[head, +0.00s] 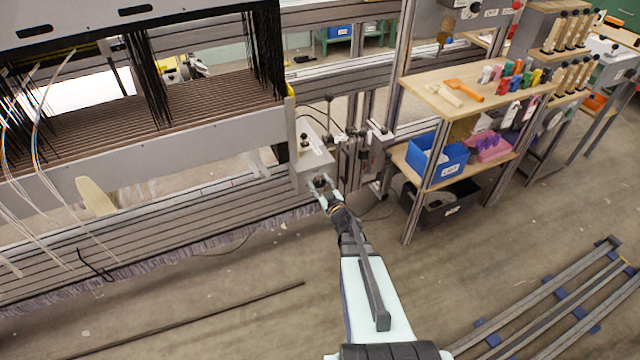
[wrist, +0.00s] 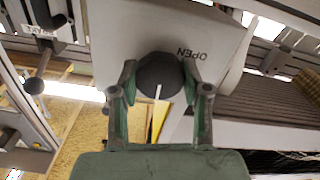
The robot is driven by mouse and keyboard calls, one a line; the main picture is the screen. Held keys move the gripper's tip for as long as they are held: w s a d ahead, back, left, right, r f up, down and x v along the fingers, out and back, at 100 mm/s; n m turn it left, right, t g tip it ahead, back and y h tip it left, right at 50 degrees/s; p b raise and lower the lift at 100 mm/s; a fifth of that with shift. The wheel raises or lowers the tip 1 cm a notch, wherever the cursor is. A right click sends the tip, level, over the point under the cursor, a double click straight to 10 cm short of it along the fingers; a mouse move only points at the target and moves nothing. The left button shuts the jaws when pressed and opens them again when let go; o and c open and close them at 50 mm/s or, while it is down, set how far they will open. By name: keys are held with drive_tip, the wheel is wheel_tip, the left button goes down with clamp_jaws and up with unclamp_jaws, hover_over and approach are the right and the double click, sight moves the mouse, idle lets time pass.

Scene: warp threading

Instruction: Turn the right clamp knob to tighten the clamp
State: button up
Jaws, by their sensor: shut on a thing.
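The right clamp knob (wrist: 160,76) is a dark round knob with a white line on it, in the middle of the wrist view. It sits on a pale grey housing (wrist: 120,25) that bears the word "OPEN", which reads upside down. My gripper (wrist: 160,82) has one finger on each side of the knob and is shut on it. In the head view my gripper (head: 322,190) reaches the lower front of the grey clamp housing (head: 312,153) at the right end of the loom. The knob (head: 320,182) is small there and partly hidden by the fingers.
A wooden-topped shelf unit (head: 470,106) with tools and bins stands right of the clamp. A lever with a dark ball (wrist: 33,86) is at the left of the wrist view. White threads (head: 40,130) hang at the far left. Grey rails (head: 560,300) lie at lower right.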

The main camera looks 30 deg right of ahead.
drive_tip(key=o, duration=1.2)
drive_tip(key=shift+c, duration=0.2)
drive_tip(key=s+a, duration=0.1)
drive_tip(key=s, duration=1.1)
drive_tip(key=shift+a, duration=0.15)
